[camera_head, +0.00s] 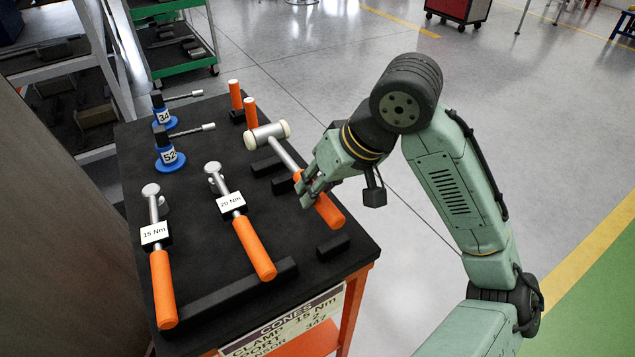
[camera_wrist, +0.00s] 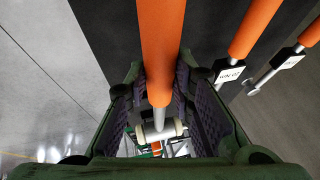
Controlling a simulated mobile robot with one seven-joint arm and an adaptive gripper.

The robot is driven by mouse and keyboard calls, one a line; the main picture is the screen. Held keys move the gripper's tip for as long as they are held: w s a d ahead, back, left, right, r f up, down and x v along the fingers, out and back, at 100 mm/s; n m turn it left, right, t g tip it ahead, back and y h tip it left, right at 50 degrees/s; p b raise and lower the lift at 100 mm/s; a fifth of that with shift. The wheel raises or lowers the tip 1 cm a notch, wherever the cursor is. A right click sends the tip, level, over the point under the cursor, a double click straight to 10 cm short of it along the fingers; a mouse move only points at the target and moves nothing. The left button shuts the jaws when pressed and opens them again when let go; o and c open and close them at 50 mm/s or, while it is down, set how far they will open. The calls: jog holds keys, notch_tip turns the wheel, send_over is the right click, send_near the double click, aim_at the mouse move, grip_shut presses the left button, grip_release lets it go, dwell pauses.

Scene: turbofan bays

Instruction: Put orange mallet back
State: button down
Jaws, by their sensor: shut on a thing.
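The orange mallet has an orange grip (camera_head: 329,211), a grey shaft and a light-faced head (camera_head: 267,135). It lies slanted over the right part of the black tabletop (camera_head: 225,170), head toward the back left. My gripper (camera_head: 309,190) is shut on the mallet near where shaft and grip meet. In the wrist view the mallet (camera_wrist: 160,40) runs between the fingers of my gripper (camera_wrist: 160,98), head beyond them. Black support blocks (camera_head: 267,166) sit under and beside the shaft, with another block (camera_head: 333,246) near the front right edge. I cannot tell whether the mallet touches them.
Two orange-handled torque wrenches, 15 Nm (camera_head: 162,285) and 20 Nm (camera_head: 254,248), lie to the left. Blue stands 34 (camera_head: 163,118) and 52 (camera_head: 169,159) are at the back left.

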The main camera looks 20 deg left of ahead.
jog(key=shift+f+b, duration=0.6)
jog(key=shift+f, duration=0.55)
jog(key=shift+f+b, duration=0.6)
jog(key=shift+f, duration=0.8)
dwell(1.2)
jog(key=c, duration=1.3)
grip_release()
jog(key=v, duration=1.2)
